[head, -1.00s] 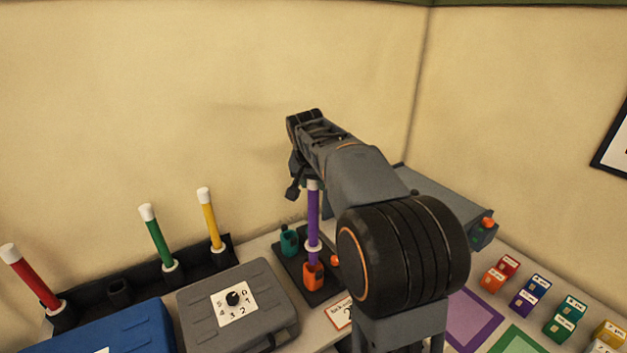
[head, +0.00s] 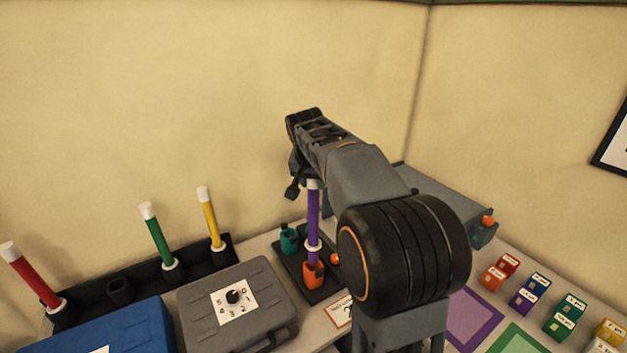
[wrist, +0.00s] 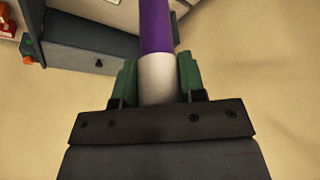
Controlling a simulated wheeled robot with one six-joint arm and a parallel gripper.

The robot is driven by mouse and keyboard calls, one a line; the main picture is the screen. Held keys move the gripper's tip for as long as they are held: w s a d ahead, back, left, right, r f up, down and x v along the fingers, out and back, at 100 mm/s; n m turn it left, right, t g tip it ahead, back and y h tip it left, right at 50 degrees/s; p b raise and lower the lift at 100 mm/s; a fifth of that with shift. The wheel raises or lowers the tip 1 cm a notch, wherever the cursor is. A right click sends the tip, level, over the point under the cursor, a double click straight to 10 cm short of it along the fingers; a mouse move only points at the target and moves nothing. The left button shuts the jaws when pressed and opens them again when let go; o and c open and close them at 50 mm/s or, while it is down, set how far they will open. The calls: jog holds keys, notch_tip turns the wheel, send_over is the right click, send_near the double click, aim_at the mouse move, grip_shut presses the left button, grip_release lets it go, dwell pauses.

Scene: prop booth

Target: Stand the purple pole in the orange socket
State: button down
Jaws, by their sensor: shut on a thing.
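The purple pole (head: 313,215) stands about upright in the head view, with a white top end and a white collar low down. My gripper (wrist: 158,85) is shut on the pole's white top end, and the purple shaft runs away from it in the wrist view. In the head view my gripper (head: 303,184) is partly hidden behind my arm. The orange socket (head: 313,275) is on a dark base plate, and the pole's foot is at its mouth. I cannot tell how deep the foot sits inside.
A teal socket (head: 288,241) is beside the orange one. A dark rack (head: 90,290) holds red, green and yellow poles at left. A grey case (head: 265,290) with a dial and a blue case (head: 120,330) are in front. Small coloured blocks (head: 535,295) are at right.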

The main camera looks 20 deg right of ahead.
aim_at(314, 205)
jog(key=shift+f+b, duration=3.15)
jog(key=shift+f, duration=0.9)
jog(key=c, duration=0.6)
grip_release()
jog(key=v, duration=1.4)
jog(key=shift+f, duration=0.1)
